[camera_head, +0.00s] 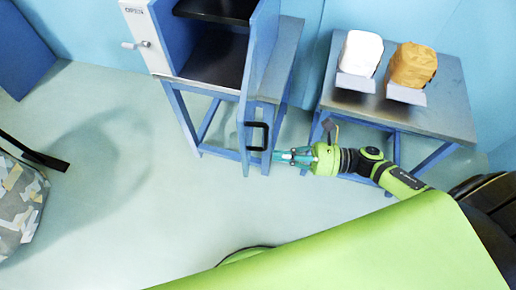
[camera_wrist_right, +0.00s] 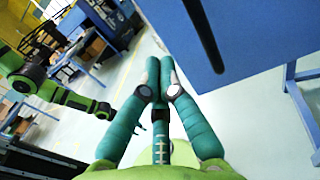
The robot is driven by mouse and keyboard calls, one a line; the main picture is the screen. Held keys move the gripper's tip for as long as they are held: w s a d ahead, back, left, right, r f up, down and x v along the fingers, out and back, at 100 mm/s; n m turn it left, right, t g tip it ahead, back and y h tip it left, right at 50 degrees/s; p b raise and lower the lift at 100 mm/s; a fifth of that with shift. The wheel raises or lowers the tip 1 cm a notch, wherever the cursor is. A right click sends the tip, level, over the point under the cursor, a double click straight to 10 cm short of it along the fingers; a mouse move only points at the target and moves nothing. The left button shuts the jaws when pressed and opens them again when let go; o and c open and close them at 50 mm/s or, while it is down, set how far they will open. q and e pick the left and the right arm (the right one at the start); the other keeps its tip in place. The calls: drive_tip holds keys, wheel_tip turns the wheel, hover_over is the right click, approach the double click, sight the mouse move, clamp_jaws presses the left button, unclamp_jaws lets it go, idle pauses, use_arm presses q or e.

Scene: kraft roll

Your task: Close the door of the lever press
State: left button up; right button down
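The lever press (camera_head: 168,40) is a blue cabinet with a white front post marked OPEN and a small lever (camera_head: 136,45). Its blue door (camera_head: 262,50) stands open on the right side, with the dark interior showing. A black handle (camera_head: 257,136) is on the door's near end. My right gripper (camera_head: 277,157) is just right of and below the handle, apparently apart from it. In the right wrist view its teal fingers (camera_wrist_right: 160,75) are together with nothing between them. The door panel (camera_wrist_right: 260,40) and dark handle bar (camera_wrist_right: 290,85) are right of them.
A metal-topped table (camera_head: 445,105) right of the press holds a white block (camera_head: 361,52) and an orange-brown block (camera_head: 413,65) on grey holders. A patterned bag-like object (camera_head: 20,200) is at far left. The floor before the press is clear.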

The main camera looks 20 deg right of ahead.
sight(246, 154)
drive_tip(key=p+x, duration=0.1)
drive_tip(key=x, duration=0.3)
drive_tip(key=shift+w+a+r+p, duration=0.15)
drive_tip(key=shift+a+p, duration=0.15)
drive_tip(key=shift+p, duration=0.1)
use_arm(q)
drive_tip(key=shift+s+a+r, duration=0.25)
drive_tip(key=shift+s+r, duration=0.05)
drive_tip(key=shift+r, duration=0.4)
drive_tip(key=shift+s+a+r, duration=0.2)
drive_tip(key=shift+s+r, duration=0.1)
drive_tip(key=shift+r, duration=0.35)
use_arm(e)
drive_tip(key=shift+w+a+f, duration=0.2)
drive_tip(key=shift+a+f, duration=0.05)
drive_tip(key=shift+a, duration=0.4)
drive_tip(key=shift+a, duration=0.1)
